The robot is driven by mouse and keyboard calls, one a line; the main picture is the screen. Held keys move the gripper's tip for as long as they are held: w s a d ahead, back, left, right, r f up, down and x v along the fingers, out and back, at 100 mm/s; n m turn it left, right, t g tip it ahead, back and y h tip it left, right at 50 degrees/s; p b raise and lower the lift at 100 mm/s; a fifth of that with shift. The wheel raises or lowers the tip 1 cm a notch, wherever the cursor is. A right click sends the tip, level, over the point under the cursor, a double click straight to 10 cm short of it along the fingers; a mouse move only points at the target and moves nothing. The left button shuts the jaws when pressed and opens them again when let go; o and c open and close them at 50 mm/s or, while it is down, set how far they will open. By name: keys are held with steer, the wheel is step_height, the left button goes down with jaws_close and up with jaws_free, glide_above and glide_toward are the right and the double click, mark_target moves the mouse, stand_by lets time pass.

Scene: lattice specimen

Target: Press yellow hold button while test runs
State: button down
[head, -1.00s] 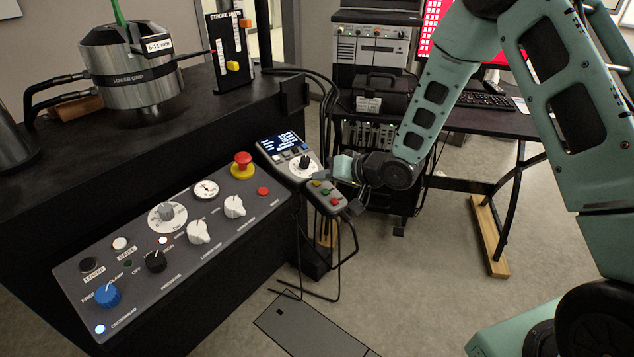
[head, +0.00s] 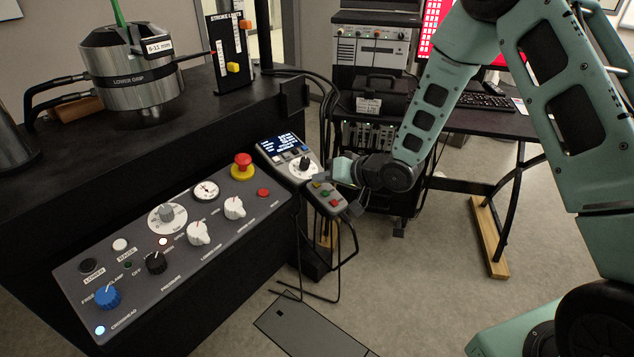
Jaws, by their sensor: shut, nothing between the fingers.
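The small grey hand control box (head: 327,198) hangs at the right end of the console and carries a few small coloured buttons, red and green among them. My gripper (head: 345,186) is shut and empty, just above and to the right of the box. Its fingertips are small and dark here, so I cannot tell whether they touch a button.
The sloped control panel (head: 130,277) has knobs and a red emergency stop (head: 243,161) on a yellow base. A display unit (head: 284,150) sits just left of the box. Cables hang below it. A black desk (head: 490,122) stands at right. Grey floor (head: 420,270) is open in front.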

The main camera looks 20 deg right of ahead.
mark_target(328, 192)
steer(key=shift+s+d+r+p, duration=0.15)
steer(key=shift+r+p, duration=0.2)
steer(key=shift+r, duration=0.25)
steer(key=shift+r, duration=0.1)
steer(key=r+p, duration=0.3)
steer(key=s+r+p, duration=0.1)
steer(key=shift+d+r, duration=0.3)
steer(key=shift+r, duration=0.1)
steer(key=shift+f, duration=0.1)
